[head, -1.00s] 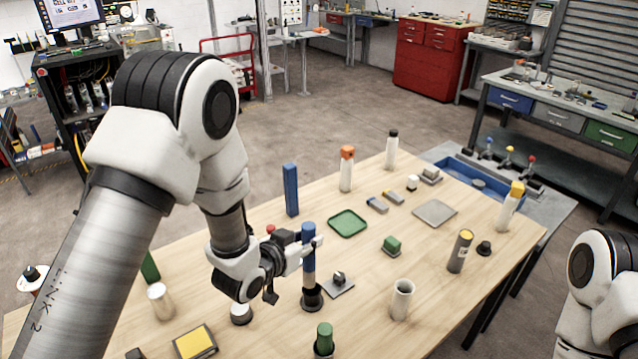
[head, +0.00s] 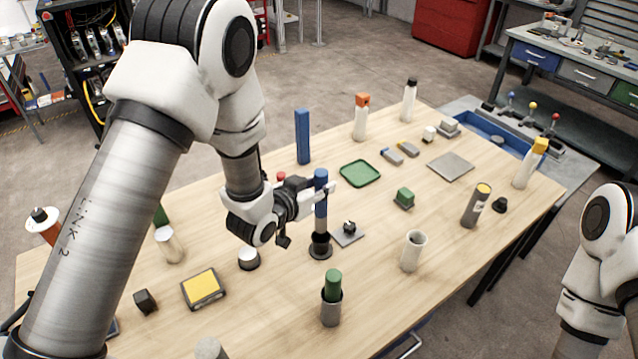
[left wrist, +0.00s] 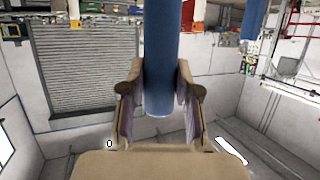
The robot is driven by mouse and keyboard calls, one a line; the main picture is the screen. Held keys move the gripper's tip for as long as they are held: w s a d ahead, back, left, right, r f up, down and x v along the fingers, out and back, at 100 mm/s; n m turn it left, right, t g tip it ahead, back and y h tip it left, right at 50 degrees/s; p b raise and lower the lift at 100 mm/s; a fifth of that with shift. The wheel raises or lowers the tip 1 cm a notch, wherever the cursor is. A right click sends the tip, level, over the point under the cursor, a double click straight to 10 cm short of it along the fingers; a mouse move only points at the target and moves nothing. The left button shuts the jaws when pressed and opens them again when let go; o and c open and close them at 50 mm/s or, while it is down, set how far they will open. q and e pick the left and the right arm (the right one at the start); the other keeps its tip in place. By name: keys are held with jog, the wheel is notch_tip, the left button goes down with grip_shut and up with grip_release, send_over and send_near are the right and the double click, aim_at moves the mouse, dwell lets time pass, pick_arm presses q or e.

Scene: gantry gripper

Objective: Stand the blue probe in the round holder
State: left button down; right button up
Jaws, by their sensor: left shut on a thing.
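The blue probe (head: 320,209) is upright, with a bright blue top and a duller blue-grey lower part. My left gripper (head: 324,188) is shut on it near its top; in the left wrist view the probe (left wrist: 160,60) stands between the two fingers (left wrist: 159,100). The round holder (head: 320,248) is a dark cup on a wide foot, directly under the probe. The probe's lower end meets the holder's mouth in the head view; I cannot tell how deep it sits. My right gripper is out of view; only part of my right arm shows at the right edge.
A grey plate with a small dark knob (head: 347,232) lies close right of the holder. A green cylinder in a grey cup (head: 331,298) stands in front. A white cup (head: 413,250), a green tray (head: 360,173) and a tall blue block (head: 303,137) stand around on the wooden table.

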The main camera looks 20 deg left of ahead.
aim_at(321, 203)
pick_arm(q)
jog(key=shift+s+f, duration=0.15)
jog(key=shift+f, duration=0.5)
jog(key=shift+f+b, duration=0.2)
jog(key=shift+b, duration=0.2)
jog(key=shift+w+f, duration=0.2)
jog(key=shift+w, duration=0.15)
jog(key=shift+r, duration=0.1)
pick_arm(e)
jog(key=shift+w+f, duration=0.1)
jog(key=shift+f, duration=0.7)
pick_arm(q)
jog(key=shift+s, duration=0.2)
jog(key=shift+w, duration=0.2)
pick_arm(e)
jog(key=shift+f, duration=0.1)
pick_arm(q)
jog(key=shift+s, duration=0.1)
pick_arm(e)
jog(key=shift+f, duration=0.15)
pick_arm(q)
jog(key=shift+f+b, duration=0.2)
jog(key=shift+b, duration=0.25)
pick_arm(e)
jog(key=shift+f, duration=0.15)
